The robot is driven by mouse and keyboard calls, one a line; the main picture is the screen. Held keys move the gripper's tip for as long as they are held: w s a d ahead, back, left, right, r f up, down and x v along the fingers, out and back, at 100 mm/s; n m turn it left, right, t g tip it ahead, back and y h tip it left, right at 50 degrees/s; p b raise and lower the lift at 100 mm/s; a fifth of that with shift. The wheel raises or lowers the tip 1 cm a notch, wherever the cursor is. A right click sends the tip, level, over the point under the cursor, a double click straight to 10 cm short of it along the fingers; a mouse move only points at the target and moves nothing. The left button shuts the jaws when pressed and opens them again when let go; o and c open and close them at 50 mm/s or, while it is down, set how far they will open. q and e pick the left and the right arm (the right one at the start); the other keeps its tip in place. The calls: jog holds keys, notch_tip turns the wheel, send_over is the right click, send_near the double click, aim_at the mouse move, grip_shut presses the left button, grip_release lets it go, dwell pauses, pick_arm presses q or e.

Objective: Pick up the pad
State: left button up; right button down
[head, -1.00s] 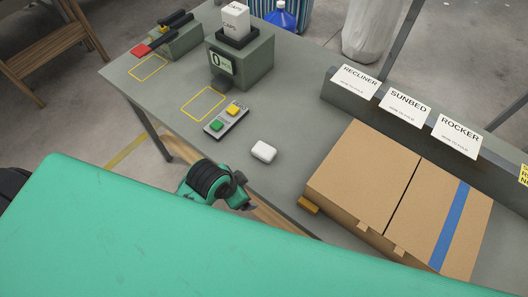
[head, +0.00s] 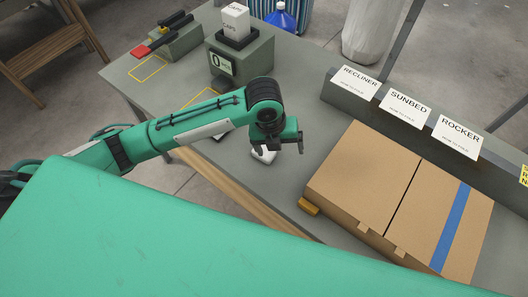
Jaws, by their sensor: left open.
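The pad (head: 264,157), a small white rounded block, lies on the grey table near its front edge in the head view. My left gripper (head: 279,149) is over it, pointing down with its fingers spread. The gripper hides the upper part of the pad. I cannot tell whether the fingers touch it, and nothing is seen held. My right gripper is not in view.
A large cardboard box (head: 364,182) lies right of the pad. Behind it stands a grey rail with RECLINER (head: 360,82), SUNBED and ROCKER cards. A counter device (head: 240,62) stands farther back.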

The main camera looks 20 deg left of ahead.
pick_arm(q)
jog(key=w+a+r+m+y, duration=0.2)
jog(key=w+a+r+m, duration=0.1)
jog(key=a+m, duration=0.25)
jog(key=p, duration=0.1)
send_over(264, 148)
jog(key=s, duration=0.2)
jog(key=shift+m+g, duration=0.35)
jog(key=shift+g, duration=0.05)
notch_tip(264, 148, down, 8)
jog(key=shift+w+d+f, duration=0.1)
jog(key=f+p, duration=0.1)
jog(key=f, duration=0.1)
jog(key=w+f+p, duration=0.1)
jog(key=f, duration=0.1)
jog(key=shift+f, duration=0.75)
jog(key=c, duration=1.1)
